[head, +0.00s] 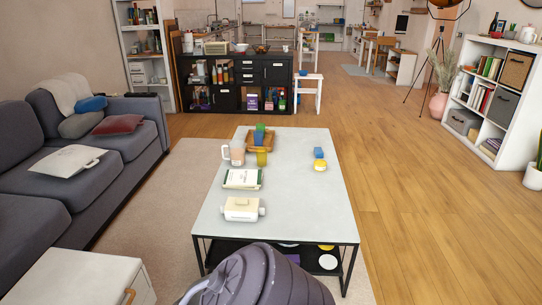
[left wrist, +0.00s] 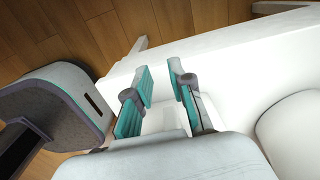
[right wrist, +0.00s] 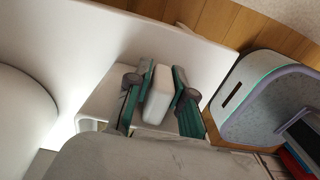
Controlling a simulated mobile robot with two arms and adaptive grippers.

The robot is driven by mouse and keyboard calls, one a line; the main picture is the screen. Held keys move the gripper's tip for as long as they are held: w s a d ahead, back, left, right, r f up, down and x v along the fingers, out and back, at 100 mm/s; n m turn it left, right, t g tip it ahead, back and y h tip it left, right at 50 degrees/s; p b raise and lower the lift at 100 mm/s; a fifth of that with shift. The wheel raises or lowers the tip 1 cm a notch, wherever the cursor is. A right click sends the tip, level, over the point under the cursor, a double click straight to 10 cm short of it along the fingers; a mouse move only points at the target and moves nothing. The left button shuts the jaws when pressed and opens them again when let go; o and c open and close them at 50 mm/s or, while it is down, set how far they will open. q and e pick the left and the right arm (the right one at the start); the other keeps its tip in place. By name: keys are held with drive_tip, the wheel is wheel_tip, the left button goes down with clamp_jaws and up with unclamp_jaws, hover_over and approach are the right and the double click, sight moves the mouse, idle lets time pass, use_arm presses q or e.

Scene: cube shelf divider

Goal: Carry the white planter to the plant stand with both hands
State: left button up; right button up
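The large white thing that fills much of both wrist views appears to be the white planter, with a pale wall and a rounded surface (left wrist: 292,130) (right wrist: 22,108). My right gripper (right wrist: 160,85) has its teal fingers on both sides of a white block-like handle, with no clear gap. My left gripper (left wrist: 160,80) has its fingers around a white part at the other side; its contact is less clear. Neither gripper shows in the head view. I cannot pick out a plant stand with certainty.
A long coffee table (head: 290,225) stands ahead, holding a white container (head: 241,208), book, pitcher and cups. A grey sofa (head: 110,165) is left, and a white cube shelf (head: 517,135) right, near a white plant pot (head: 533,178). Wooden floor (head: 410,200) right of the table is clear.

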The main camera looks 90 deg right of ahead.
use_arm(q)
drive_tip(key=shift+a, duration=1)
use_arm(e)
drive_tip(key=shift+r, duration=0.1)
drive_tip(key=shift+r, duration=3.7)
use_arm(q)
wheel_tip(320, 180, up, 12)
use_arm(e)
wheel_tip(320, 180, up, 12)
use_arm(q)
drive_tip(key=shift+f, duration=0.1)
use_arm(e)
drive_tip(key=shift+f, duration=0.1)
